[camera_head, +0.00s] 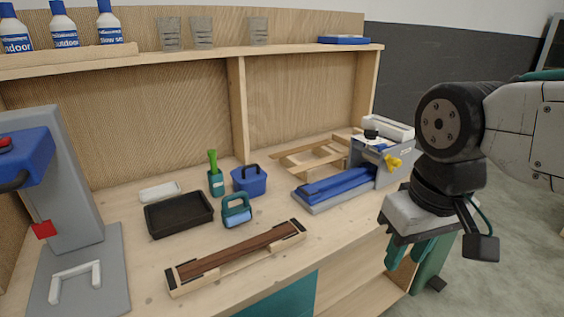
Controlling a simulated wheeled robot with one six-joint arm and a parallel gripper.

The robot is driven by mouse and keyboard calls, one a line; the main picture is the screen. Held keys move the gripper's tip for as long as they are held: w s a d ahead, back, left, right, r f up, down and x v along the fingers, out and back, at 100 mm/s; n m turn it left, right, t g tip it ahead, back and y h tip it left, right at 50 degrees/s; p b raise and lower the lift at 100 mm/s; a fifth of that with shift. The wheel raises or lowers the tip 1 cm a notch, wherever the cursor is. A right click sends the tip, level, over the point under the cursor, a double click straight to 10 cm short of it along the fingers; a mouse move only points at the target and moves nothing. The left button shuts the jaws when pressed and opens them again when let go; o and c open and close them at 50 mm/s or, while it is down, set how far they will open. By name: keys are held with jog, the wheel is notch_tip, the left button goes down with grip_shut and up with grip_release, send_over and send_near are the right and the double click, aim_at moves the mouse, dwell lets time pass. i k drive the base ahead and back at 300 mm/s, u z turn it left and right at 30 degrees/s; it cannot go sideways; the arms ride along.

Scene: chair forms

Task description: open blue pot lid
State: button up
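A small blue pot (249,184) stands on the wooden bench, right of a green-handled brush in a green holder. Its blue lid (248,171) with a dark raised handle sits on top and looks closed. My gripper (406,256) hangs at the right, past the bench's right edge and well away from the pot. Its teal fingers point down and appear apart, with nothing seen between them.
A teal-handled object (237,210) stands just in front of the pot, and a black tray (179,214) lies to its left. A long wooden piece (237,256) lies nearer. A blue-and-grey machine (340,186) is at the right. A shelf (200,58) runs above.

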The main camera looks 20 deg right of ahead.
aim_at(244, 175)
jog(key=z, duration=0.05)
jog(key=k, duration=0.3)
jog(key=z, duration=0.85)
jog(key=i, duration=0.7)
jog(key=u, duration=0.9)
jog(key=i, duration=0.5)
jog(key=u, duration=0.55)
